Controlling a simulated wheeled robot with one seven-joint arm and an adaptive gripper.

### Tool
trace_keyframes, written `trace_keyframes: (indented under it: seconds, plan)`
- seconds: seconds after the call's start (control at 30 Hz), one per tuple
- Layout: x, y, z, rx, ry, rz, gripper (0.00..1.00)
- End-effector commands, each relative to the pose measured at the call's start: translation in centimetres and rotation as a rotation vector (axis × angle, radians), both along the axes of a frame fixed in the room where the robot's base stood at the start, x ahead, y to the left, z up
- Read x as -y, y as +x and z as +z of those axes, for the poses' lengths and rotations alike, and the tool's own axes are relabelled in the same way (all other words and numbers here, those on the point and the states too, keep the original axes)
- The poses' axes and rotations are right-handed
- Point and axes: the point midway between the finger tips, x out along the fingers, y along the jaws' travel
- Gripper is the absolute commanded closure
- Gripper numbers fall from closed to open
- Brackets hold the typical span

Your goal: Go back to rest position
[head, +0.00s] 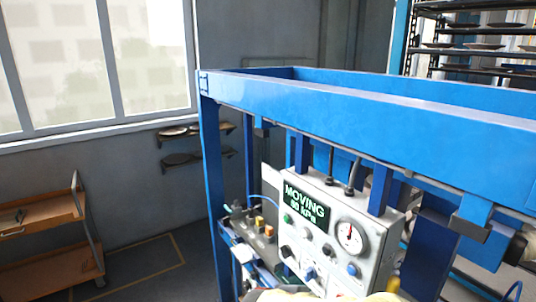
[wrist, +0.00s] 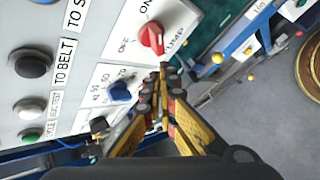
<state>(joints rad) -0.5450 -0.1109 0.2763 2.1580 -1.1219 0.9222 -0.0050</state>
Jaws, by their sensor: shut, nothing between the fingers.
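My gripper (wrist: 163,85) shows in the wrist view with its yellow and dark fingers together and nothing between them. It points at the control panel (wrist: 75,40), close to the red pump knob (wrist: 152,38) and the blue numbered knob (wrist: 120,91). I cannot tell whether the fingertips touch the panel. In the head view the panel (head: 318,226) hangs on the blue frame. Its display (head: 306,205) reads "MOVING" and "80 kPa", beside a round gauge (head: 351,237).
The blue frame (head: 350,110) spans the right side, with posts and a top beam near the panel. A wooden shelf cart (head: 45,215) stands at left. Wall shelves (head: 195,143) and a rack (head: 475,45) hold plates. Floor (head: 150,275) between cart and frame is open.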

Motion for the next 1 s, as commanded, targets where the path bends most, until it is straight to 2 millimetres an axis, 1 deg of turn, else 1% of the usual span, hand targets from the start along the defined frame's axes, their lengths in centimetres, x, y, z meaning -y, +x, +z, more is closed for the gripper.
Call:
trace_keyframes:
  seconds: [0.03,0.07,0.1,0.17,0.2,0.27,0.3,0.4,0.5,0.6,0.8,0.9,1.0]
  plan:
    - [1.3,-2.0,-0.3,-0.011,0.076,-0.087,1.0]
    - [1.8,-3.4,-0.6,-0.02,0.125,-0.14,1.0]
    - [2.4,-5.1,-0.9,-0.03,0.193,-0.212,1.0]
    - [3.1,-7.7,-1.4,-0.043,0.299,-0.321,1.0]
    - [3.3,-9.3,-1.5,-0.047,0.372,-0.391,1.0]
    - [3.4,-11.8,-1.7,-0.05,0.487,-0.497,1.0]
    - [3.4,-13.3,-1.7,-0.049,0.568,-0.567,1.0]
    - [2.9,-16.7,-1.4,-0.03,0.778,-0.734,1.0]
    - [2.4,-18.9,-0.5,0.014,0.965,-0.858,1.0]
    - [2.8,-20.2,0.7,0.08,1.096,-0.932,1.0]
    - [5.6,-20.8,3.0,0.23,1.17,-0.968,1.0]
    - [6.2,-20.9,3.1,0.246,1.171,-0.983,1.0]
    - [6.3,-20.9,3.1,0.248,1.17,-0.988,1.0]
